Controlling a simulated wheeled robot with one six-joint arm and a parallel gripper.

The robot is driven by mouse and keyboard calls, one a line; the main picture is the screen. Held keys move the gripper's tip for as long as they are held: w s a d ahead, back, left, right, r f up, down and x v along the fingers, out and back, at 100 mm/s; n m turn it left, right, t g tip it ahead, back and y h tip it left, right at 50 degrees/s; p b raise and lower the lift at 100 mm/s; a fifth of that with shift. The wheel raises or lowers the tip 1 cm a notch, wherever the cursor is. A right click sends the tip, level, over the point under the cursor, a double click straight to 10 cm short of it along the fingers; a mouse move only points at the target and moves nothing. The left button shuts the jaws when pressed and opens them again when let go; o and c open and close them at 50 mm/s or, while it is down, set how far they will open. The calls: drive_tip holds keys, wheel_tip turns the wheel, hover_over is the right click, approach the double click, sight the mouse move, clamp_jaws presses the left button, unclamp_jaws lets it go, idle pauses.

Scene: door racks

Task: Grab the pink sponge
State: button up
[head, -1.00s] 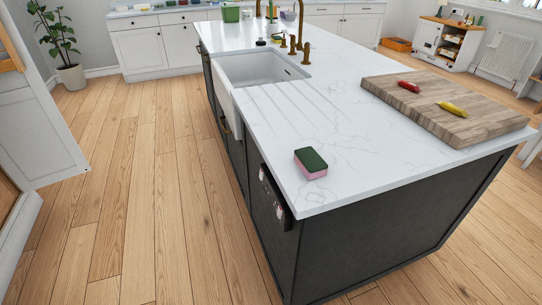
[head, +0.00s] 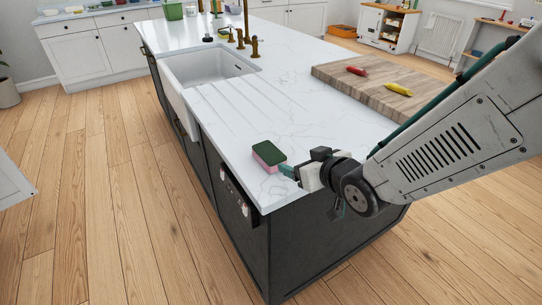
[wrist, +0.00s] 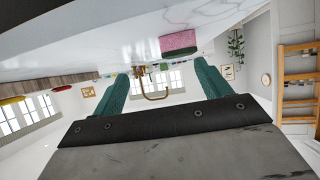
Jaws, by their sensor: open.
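The pink sponge (head: 268,154) has a dark green top layer and lies on the white marbled countertop near the island's front corner. My gripper (head: 288,170) is low over the counter, just to the right of the sponge. In the head view its teal fingertips look very close to the sponge; I cannot tell whether they touch. In the upside-down wrist view my gripper (wrist: 162,82) shows two teal fingers wide apart with nothing between them. The sponge (wrist: 179,41) appears there beyond the fingers, above the gap and toward the right finger.
A wooden cutting board (head: 378,90) holds a red pepper (head: 356,71) and a yellow one (head: 399,88) at the right. The sink (head: 205,68) and brass taps (head: 240,40) stand farther back. Bare counter surrounds the sponge; the island's edge is close to it.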

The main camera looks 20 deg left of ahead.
sight(278, 160)
drive_tip(key=shift+n+y, duration=0.4)
drive_tip(key=shift+y, duration=0.4)
drive_tip(key=a, duration=0.2)
drive_tip(key=a+f, duration=0.1)
drive_tip(key=shift+s+a+f, duration=0.1)
drive_tip(key=shift+s+a, duration=0.3)
drive_tip(key=x, duration=0.6)
drive_tip(key=shift+w+f, duration=0.25)
drive_tip(key=shift+w, duration=0.1)
drive_tip(key=c, duration=1)
